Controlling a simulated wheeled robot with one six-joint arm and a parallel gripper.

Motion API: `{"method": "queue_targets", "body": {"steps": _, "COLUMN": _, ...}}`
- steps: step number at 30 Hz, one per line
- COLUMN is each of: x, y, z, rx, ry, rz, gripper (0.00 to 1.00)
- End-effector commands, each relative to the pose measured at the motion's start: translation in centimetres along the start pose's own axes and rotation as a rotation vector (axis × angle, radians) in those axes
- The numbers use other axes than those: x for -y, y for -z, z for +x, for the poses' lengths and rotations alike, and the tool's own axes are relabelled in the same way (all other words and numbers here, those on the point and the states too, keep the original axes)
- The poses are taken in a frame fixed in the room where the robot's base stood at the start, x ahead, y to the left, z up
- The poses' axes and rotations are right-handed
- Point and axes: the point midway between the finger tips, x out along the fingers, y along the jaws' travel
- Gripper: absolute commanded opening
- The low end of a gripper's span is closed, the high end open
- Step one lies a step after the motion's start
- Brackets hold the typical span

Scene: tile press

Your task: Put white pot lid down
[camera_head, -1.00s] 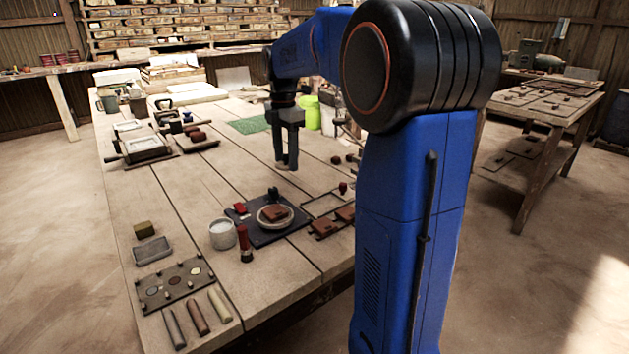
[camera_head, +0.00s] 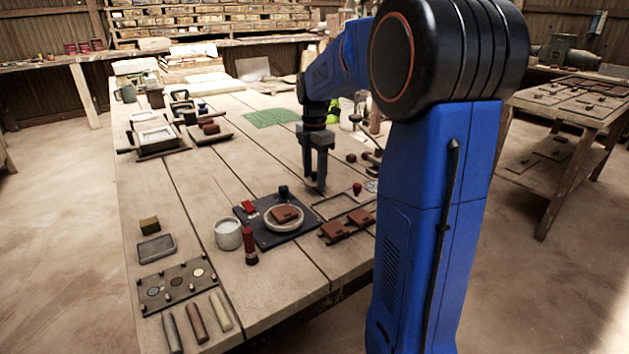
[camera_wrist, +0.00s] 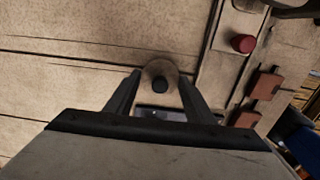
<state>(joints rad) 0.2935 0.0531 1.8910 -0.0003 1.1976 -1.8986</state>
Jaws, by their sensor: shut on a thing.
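My gripper (camera_head: 318,186) points down over the table, to the right of and behind the dark board with the red tile. The white pot (camera_head: 228,234) stands to the left of the dark board.
The dark board (camera_head: 279,238) bears a round ring with a red tile. A red-and-black tool (camera_head: 250,246) stands beside it. A wooden frame (camera_head: 338,202) and red tiles (camera_head: 336,230) lie to the right. The middle planks are fairly clear.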

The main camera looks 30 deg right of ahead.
Motion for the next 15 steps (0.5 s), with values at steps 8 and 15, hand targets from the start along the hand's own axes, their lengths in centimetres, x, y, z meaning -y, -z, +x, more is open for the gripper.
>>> {"method": "queue_targets", "body": {"steps": 8, "x": 0.0, "y": 0.0, "z": 2.3, "rx": 0.000, "ry": 0.000, "rz": 0.000, "gripper": 0.28}}
{"method": "queue_targets", "body": {"steps": 15, "x": 0.0, "y": 0.0, "z": 2.5, "rx": 0.000, "ry": 0.001, "rz": 0.000, "gripper": 0.28}}
